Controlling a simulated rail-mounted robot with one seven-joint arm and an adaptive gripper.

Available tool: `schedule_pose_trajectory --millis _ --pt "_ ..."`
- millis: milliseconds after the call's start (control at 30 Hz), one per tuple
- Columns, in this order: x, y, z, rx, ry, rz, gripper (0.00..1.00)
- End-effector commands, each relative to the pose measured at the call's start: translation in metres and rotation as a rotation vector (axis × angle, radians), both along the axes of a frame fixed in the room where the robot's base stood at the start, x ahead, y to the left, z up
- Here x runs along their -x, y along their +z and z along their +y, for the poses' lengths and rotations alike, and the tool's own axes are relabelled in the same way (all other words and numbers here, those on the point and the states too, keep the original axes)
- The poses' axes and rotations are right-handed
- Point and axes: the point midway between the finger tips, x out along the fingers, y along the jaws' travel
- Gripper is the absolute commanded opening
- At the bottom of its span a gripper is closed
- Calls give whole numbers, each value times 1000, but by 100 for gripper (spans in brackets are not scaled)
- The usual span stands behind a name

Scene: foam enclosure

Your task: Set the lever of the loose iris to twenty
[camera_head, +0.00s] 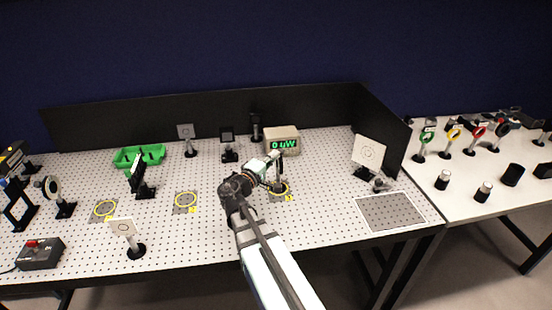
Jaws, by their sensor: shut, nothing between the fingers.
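My arm reaches in from the bottom edge, and my gripper (277,156) is over the middle of the perforated bench, in front of the power meter. It is shut and empty. A slim dark post stands close to it, on the yellow-ringed spot (281,191); I cannot tell whether they touch. A dark round-framed optic (53,188) on a post stands at the far left. I cannot tell which mount is the loose iris; its lever and scale are too small to read or hidden by my arm.
The power meter (282,140) reads 0 uW. A green bin (139,156) stands at the back left. A grey mat (390,211) lies bare at the right. A side table (470,165) holds coloured ring mounts.

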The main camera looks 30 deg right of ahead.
Motion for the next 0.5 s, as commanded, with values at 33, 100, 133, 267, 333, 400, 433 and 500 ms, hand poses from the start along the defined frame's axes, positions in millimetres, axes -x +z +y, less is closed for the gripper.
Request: schedule_pose_trajectory --millis 33,100,133,267,333,400,433,500 --pt "-3 4 -5 -15 -5 31 0" --pt "-5 3 -9 -26 -8 62 0" --pt "-7 2 -10 -25 -9 60 0" --pt "-12 4 -13 -23 -11 59 0" --pt "-14 4 -14 -24 -11 59 0" --pt "-16 6 -14 -23 -11 59 0" --pt "-16 6 -14 -23 -11 59 0" --pt "-18 8 -15 -23 -11 59 0"
